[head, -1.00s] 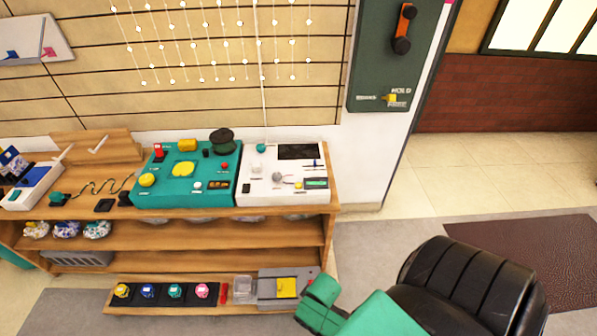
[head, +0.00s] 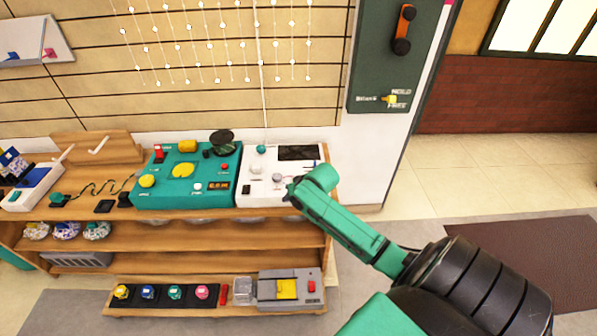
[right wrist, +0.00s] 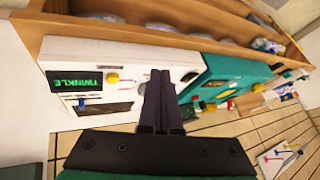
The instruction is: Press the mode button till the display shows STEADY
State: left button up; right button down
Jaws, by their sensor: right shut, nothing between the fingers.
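The white control panel (head: 265,160) stands on the shelf top, at the right of the teal panel. Its display (right wrist: 75,80) shows green text reading TWINKLE, upside down in the right wrist view. A small yellow button or knob (right wrist: 112,78) sits beside the display, and a blue piece (right wrist: 82,104) is below it in that view. I cannot tell which control is the mode button. My right gripper (head: 292,187) is shut and empty over the panel's front right part, covering the display in the head view. Its dark fingers (right wrist: 158,82) show in the right wrist view; contact is unclear. My left gripper is not in view.
The teal panel (head: 150,195) with several coloured buttons adjoins on the left. Below, a low shelf holds coloured items and a grey box (head: 265,290). A green wall board (head: 375,60) stands behind on the right. Floor (head: 430,180) is free to the right.

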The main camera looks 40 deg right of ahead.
jog(key=w+d+r+m+t, duration=0.1)
jog(key=w+d+r+m, duration=0.1)
jog(key=d, duration=0.3)
jog(key=w+d+r+m+t+h, duration=0.1)
jog(key=w+d+r+m, duration=0.1)
jog(key=w+d+r, duration=0.1)
jog(key=shift+w+d+r+m, duration=0.25)
jog(key=shift+w+d, duration=0.35)
jog(key=shift+d, duration=0.35)
jog(key=shift+f, duration=0.15)
notch_tip(320, 180, down, 7)
jog(key=b, duration=0.7)
jog(key=shift+b, duration=0.35)
jog(key=shift+f, duration=0.85)
jog(key=shift+f, duration=0.1)
